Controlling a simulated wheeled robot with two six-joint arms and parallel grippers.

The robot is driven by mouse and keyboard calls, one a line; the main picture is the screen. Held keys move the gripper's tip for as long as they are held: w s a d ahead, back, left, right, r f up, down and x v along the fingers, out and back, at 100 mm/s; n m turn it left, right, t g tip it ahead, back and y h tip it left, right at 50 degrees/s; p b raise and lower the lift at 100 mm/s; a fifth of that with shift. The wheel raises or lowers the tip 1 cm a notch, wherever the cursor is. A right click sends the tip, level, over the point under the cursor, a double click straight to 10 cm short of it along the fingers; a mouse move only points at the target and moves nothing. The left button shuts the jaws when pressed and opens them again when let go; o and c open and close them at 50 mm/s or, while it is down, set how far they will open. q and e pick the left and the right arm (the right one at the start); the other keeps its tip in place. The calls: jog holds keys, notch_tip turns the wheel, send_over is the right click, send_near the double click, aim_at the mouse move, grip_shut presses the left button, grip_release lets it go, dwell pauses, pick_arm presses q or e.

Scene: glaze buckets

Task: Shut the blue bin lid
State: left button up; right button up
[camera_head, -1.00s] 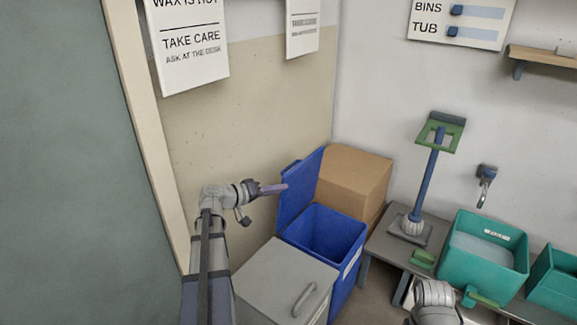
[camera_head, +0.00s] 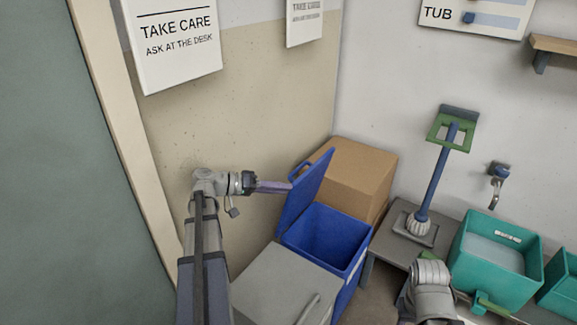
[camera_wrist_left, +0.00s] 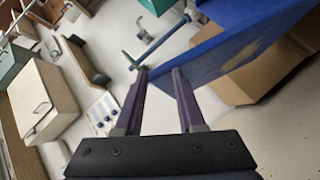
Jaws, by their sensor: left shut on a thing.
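The blue bin (camera_head: 345,242) stands low in the middle of the head view, with its dark inside showing. Its blue lid (camera_head: 312,190) is raised, hinged on the bin's left side and leaning a little toward the opening. The left wrist view shows the lid (camera_wrist_left: 235,45) running right from the fingertips (camera_wrist_left: 158,72); the exact grip is unclear.
A cardboard box (camera_head: 355,172) stands right behind the lid. A grey cabinet (camera_head: 280,280) is in front of the bin. At the right, a low grey table (camera_head: 392,243) carries a blue and green stand (camera_head: 435,180), beside a teal tub (camera_head: 495,262). The beige wall is at the left.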

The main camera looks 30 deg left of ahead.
pick_arm(q)
jog(key=w+a+n+t+y+b, duration=0.1)
jog(key=w+a+t+y, duration=0.1)
jog(key=w, duration=0.4)
jog(key=w+a+f+n+t+y, duration=0.1)
jog(key=w+n+y, duration=0.1)
jog(key=w, duration=0.5)
jog(key=shift+a+f+n+t+y+b, duration=0.2)
jog(key=shift+a+n+t+y+b, duration=0.1)
jog(key=shift+a+t+y+b, duration=0.15)
jog(key=shift+s, duration=0.1)
grip_shut()
grip_release()
jog(key=p+v, duration=0.2)
jog(key=v, duration=0.6)
dwell(0.4)
